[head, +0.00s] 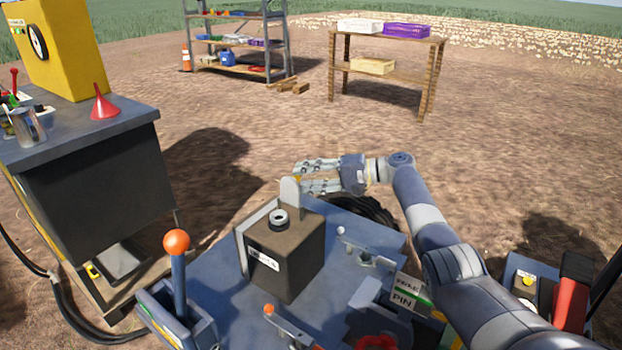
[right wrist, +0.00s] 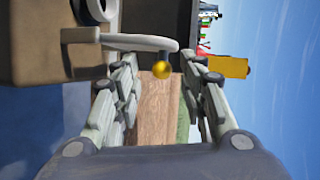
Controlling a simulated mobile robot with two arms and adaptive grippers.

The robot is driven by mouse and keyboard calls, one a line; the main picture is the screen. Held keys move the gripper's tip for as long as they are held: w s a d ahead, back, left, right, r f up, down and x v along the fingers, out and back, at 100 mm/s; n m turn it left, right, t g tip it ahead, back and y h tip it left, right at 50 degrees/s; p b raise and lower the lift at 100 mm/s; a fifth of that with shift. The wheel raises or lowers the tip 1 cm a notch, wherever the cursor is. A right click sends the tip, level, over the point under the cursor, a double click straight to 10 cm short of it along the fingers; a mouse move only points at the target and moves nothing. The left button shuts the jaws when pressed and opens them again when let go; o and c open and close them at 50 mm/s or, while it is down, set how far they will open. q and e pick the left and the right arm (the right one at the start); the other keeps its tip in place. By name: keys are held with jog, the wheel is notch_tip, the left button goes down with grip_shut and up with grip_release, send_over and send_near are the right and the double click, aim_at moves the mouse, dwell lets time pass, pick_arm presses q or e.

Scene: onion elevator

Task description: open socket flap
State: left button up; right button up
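The dark socket box (head: 285,255) stands on the blue-grey deck, with a round socket ring (head: 279,217) uncovered on its top. The grey flap (head: 290,192) stands upright at the ring's far side. In the right wrist view the flap (right wrist: 125,42) shows side-on, with a yellow knob (right wrist: 162,70) near its end. My right gripper (head: 299,177) is open just beyond the flap. In the right wrist view its fingers (right wrist: 162,82) are spread either side of the knob; I cannot tell if either touches it. My left gripper is not in view.
The deck (head: 215,285) also carries an orange-knobbed lever (head: 176,243), a smaller lever (head: 287,326) and a PIN label (head: 406,297). A workbench (head: 75,130) with a red funnel (head: 104,103) stands at left. A wooden table (head: 387,38) and shelves (head: 237,42) are farther back on open dirt.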

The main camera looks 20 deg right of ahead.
jog(key=v, duration=1.1)
jog(key=shift+s+d, duration=0.2)
jog(key=shift+d, duration=0.1)
